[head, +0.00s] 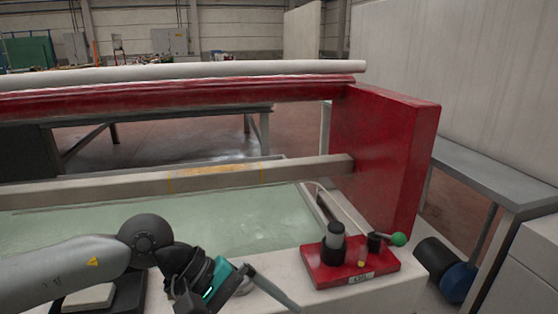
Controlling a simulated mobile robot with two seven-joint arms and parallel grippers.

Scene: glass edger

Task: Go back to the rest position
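My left arm comes in from the left along the bottom edge. Its teal and dark gripper (245,292) hangs over the front ledge of the machine, left of the red control block (345,268). One grey finger points down to the right. The bottom edge and the wrist hide the rest, so its opening is unclear. No object shows in it. My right gripper is out of view. The glass edger has a red end housing (388,150), a grey cross rail (190,180) and a pale green bed (120,228).
The control block carries a black knob (336,242) and a lever with a green ball (398,239). A white roller (200,71) runs along the top. A grey table (490,175) stands at the right. A dark and blue cylinder (447,272) lies below it.

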